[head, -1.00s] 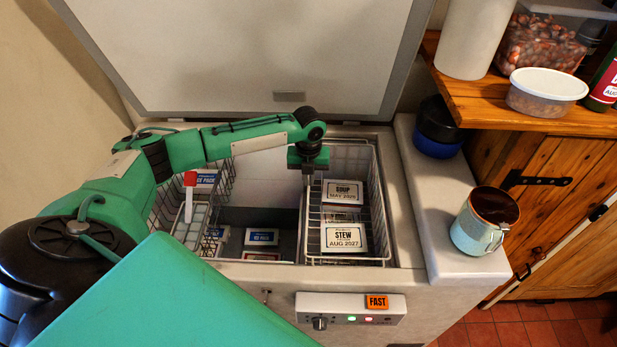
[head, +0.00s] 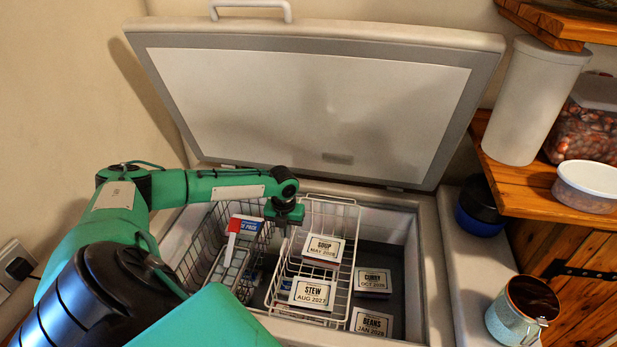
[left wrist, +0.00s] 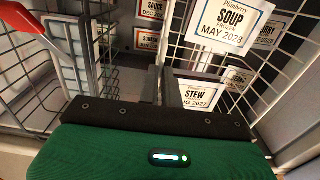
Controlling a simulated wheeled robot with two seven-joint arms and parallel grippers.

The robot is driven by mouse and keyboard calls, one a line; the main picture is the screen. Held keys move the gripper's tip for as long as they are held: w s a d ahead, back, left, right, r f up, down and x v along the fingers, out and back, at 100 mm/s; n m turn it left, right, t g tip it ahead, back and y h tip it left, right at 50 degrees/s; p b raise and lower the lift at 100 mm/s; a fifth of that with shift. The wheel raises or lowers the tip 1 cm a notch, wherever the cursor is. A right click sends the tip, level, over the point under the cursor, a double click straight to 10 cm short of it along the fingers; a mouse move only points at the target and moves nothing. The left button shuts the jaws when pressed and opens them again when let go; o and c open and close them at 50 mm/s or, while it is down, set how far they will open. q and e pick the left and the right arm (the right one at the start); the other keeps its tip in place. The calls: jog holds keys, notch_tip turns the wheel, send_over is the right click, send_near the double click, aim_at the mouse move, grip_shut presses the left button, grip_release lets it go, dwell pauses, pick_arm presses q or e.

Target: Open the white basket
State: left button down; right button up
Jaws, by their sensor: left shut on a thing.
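A white wire basket (head: 332,199) hangs inside the open chest freezer, holding white boxes labelled SOUP (head: 323,249) and STEW (head: 312,292). My left gripper (head: 285,222) is shut on the basket's left rim near the back; the fingers are mostly hidden behind its own body. In the left wrist view, the gripper's dark front edge (left wrist: 160,112) is up against the basket, with the SOUP box (left wrist: 228,24) and STEW box (left wrist: 197,95) beyond it. The basket sits left of centre, close to the other wire basket. My right gripper is not in view.
A greyer wire basket (head: 222,222) at the left holds a red-handled scoop (head: 233,238). Boxes labelled CURRY (head: 373,282) and BEANS (head: 371,322) lie on the freezer floor at the right. The raised lid (head: 300,90) stands behind. A mug (head: 518,312) stands at the right.

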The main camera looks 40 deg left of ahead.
pick_arm(q)
jog(key=shift+s+a+r, duration=0.1)
jog(key=shift+s+a, duration=0.35)
jog(key=shift+a, duration=0.35)
jog(key=shift+s+a+f, duration=0.1)
jog(key=shift+s+a, duration=0.3)
jog(key=shift+a, duration=0.35)
jog(key=shift+s+a+r, duration=0.1)
jog(key=shift+s+a, duration=0.35)
jog(key=shift+a, duration=0.35)
jog(key=c, duration=1.6)
grip_release()
notch_tip(320, 180, up, 14)
jog(key=b, duration=0.2)
